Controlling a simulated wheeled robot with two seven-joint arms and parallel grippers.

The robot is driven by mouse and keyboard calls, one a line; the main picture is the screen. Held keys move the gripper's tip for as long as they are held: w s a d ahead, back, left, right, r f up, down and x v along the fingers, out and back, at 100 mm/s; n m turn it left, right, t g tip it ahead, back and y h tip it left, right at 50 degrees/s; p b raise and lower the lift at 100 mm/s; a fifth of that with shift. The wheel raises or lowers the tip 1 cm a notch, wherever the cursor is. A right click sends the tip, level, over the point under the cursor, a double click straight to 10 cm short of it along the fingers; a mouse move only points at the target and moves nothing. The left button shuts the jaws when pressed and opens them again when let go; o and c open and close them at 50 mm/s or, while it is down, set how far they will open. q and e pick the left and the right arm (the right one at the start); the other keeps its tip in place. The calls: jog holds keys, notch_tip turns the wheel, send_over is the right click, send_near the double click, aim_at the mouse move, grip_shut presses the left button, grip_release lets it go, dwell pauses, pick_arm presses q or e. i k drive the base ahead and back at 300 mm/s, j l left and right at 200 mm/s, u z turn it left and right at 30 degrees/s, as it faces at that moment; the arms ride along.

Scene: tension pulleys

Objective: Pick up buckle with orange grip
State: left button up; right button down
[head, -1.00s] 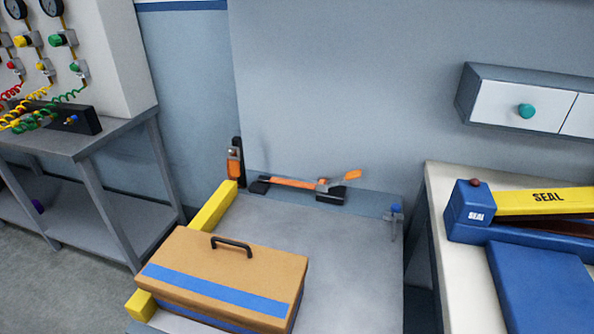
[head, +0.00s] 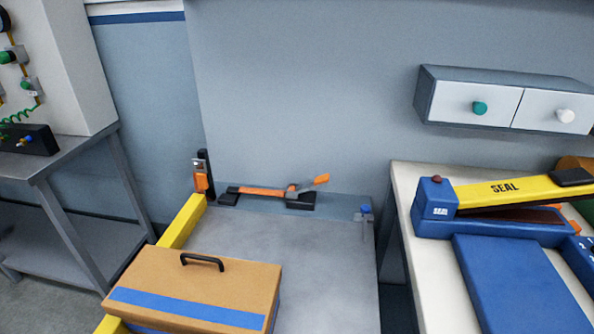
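An orange strap (head: 262,192) lies at the back of the grey platform, between two black end blocks. A lever with an orange grip (head: 321,180) stands tilted up to the right at the strap's right end. This looks like the buckle (head: 293,190), a small grey piece over the right black block. Another orange and black piece (head: 202,178) stands upright at the platform's back left corner. Neither of my grippers shows in the head view.
A tan case (head: 195,285) with a blue stripe and black handle stands on the grey platform (head: 290,240). A yellow rail (head: 180,223) runs along its left. A small blue-topped clamp (head: 365,212) is at the back right. A blue and yellow sealer (head: 500,195) sits on the right bench.

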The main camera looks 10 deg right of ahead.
aim_at(202, 177)
jog(key=k+j+z, duration=0.25)
jog(key=j, duration=0.2)
jog(key=j+z, duration=0.15)
jog(key=j, duration=0.25)
jog(key=k+j+z, duration=0.2)
jog(key=j, duration=0.15)
jog(key=j+z, duration=0.15)
jog(key=j, duration=0.25)
jog(key=k+j+z, duration=0.15)
jog(key=j, duration=0.2)
jog(key=k+j+z, duration=0.2)
jog(key=j, duration=0.15)
jog(key=j+z, duration=0.2)
jog(key=j, duration=0.3)
jog(key=j+z, duration=0.2)
jog(key=j, duration=0.3)
jog(key=j+z, duration=0.2)
jog(key=j, duration=0.3)
jog(key=k+j+z, duration=0.25)
jog(key=j, duration=0.25)
jog(key=i+j+z, duration=0.25)
jog(key=j, duration=0.25)
jog(key=j+z, duration=0.2)
jog(key=j, duration=0.35)
jog(key=i+j+z, duration=0.25)
jog(key=j, duration=0.35)
jog(key=j+z, duration=0.2)
jog(key=j, duration=0.35)
